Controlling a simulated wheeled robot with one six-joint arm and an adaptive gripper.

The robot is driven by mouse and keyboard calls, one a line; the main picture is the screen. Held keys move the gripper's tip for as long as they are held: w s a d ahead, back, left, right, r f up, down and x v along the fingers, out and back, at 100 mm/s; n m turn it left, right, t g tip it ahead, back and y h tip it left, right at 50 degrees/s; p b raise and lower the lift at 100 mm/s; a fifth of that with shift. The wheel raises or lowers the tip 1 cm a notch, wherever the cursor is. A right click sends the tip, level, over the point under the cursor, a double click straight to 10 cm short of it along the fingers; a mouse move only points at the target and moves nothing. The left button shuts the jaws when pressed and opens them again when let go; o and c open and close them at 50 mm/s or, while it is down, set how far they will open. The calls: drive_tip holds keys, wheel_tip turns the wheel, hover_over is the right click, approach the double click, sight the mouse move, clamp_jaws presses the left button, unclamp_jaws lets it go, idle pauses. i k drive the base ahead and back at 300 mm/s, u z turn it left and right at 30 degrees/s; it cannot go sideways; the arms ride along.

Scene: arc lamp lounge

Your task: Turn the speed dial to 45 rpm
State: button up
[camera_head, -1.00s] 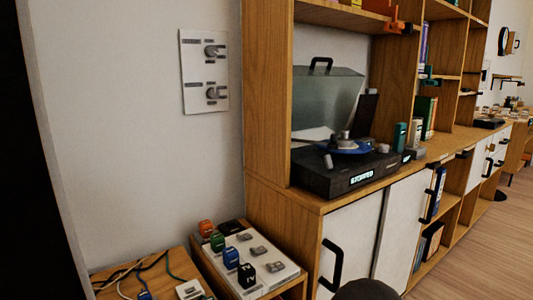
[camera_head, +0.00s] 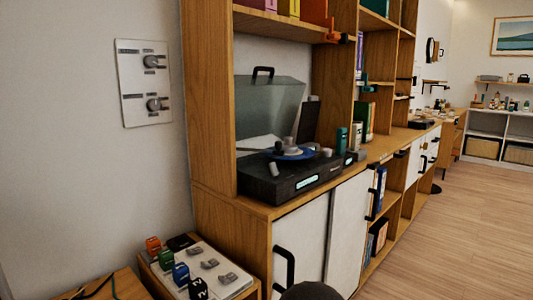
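A black turntable (camera_head: 290,189) with a blue platter (camera_head: 293,154) sits on the wooden cabinet, its tinted lid (camera_head: 268,108) raised. A lit display (camera_head: 307,182) is on its front face, too small to read now. A light grey knob (camera_head: 273,169) stands at its front left and another small pale knob (camera_head: 327,152) at its right. I cannot tell which is the speed dial, and no rpm marks are legible. My gripper is not in view.
A wall panel (camera_head: 131,108) with two knobs hangs at left. A low stand (camera_head: 222,294) at lower left holds several coloured blocks and grey switches. Cabinet doors (camera_head: 300,240) have protruding black handles (camera_head: 284,266). Open wooden floor (camera_head: 435,245) lies at right.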

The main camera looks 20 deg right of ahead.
sight(328, 152)
drive_tip(key=k, duration=0.4)
drive_tip(key=z, duration=0.45)
drive_tip(key=i, duration=0.95)
drive_tip(key=z, duration=0.6)
